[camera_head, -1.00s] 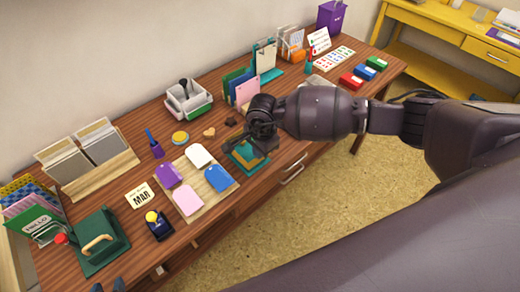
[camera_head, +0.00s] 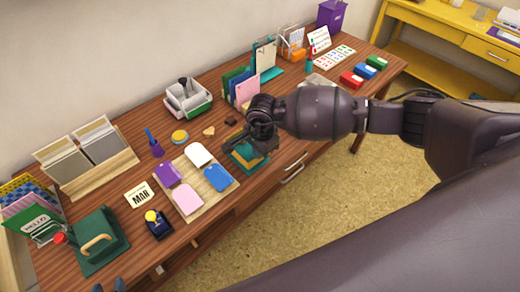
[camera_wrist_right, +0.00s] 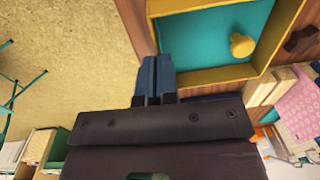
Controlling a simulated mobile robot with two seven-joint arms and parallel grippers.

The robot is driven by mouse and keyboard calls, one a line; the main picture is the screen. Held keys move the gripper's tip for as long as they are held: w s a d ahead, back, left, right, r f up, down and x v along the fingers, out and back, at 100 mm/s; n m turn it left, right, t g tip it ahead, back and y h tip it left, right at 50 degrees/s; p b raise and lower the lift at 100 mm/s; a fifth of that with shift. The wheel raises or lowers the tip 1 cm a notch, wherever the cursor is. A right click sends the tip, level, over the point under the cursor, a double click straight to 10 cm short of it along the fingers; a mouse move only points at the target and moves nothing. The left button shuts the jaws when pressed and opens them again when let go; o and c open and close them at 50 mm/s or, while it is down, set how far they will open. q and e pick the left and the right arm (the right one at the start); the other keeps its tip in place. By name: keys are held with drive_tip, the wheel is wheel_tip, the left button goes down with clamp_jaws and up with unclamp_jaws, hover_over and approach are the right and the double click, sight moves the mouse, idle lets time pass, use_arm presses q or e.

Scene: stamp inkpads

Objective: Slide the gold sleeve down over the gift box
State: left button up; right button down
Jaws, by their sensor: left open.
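The gold sleeve (camera_wrist_right: 168,8) shows in the right wrist view as a square gold frame around the teal gift box top, which has a yellow knob (camera_wrist_right: 242,46). In the head view, the teal gift box (camera_head: 248,152) is partly hidden by my right gripper (camera_head: 250,142). In the right wrist view, my right gripper (camera_wrist_right: 157,68) has its fingers close together at the sleeve's near wall, and it appears shut on that wall. How far the sleeve sits down the box is hidden.
A wooden board with colored tags (camera_head: 212,202) lies just left of the box. A dark green holder (camera_head: 103,250), a dark stamp (camera_head: 158,228) and a white tray (camera_head: 187,98) stand on the table. The table's front edge is close to the box.

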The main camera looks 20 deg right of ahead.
drive_tip(key=shift+f+b, duration=0.3)
drive_tip(key=shift+f, duration=0.15)
idle(0.3)
drive_tip(key=c, duration=1.3)
unclamp_jaws()
drive_tip(key=shift+r, duration=0.1)
